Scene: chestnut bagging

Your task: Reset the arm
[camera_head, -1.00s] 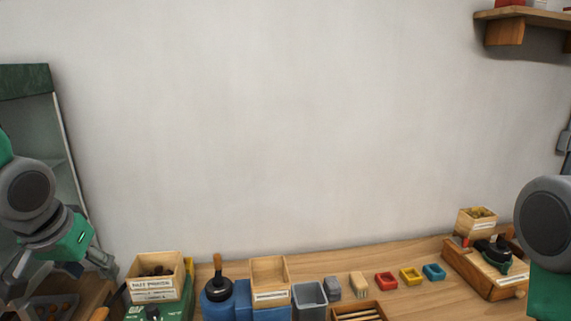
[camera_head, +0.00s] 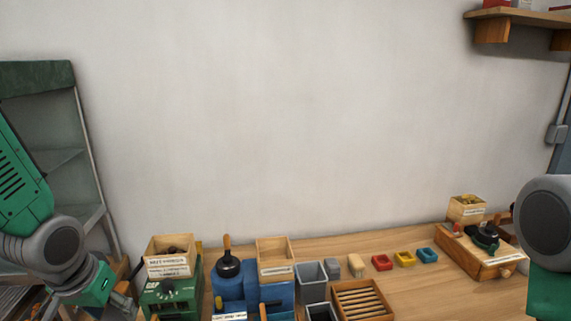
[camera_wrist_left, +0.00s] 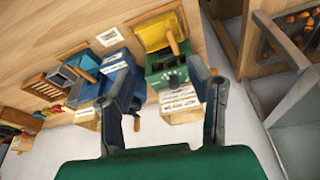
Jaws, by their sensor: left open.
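My left gripper (camera_head: 122,301) is at the lower left in the head view, beside the green machine (camera_head: 172,296). In the left wrist view its two fingers (camera_wrist_left: 161,92) stand wide apart with nothing between them. The green machine (camera_wrist_left: 163,68) and a blue machine (camera_wrist_left: 121,88) show beyond the fingers. Chestnuts (camera_wrist_left: 297,22) lie in a tray at the upper right of that view. My right arm's grey joint and green link stand at the right edge in the head view, but its gripper is out of frame.
A wooden box (camera_head: 170,266) with dark contents stands at the green machine. Right of it are the blue machine (camera_head: 228,288), a wooden bin (camera_head: 275,262), grey bins (camera_head: 312,282) and a slatted crate (camera_head: 362,302). Small coloured trays (camera_head: 404,259) lie farther right. A shelf (camera_head: 520,16) hangs above.

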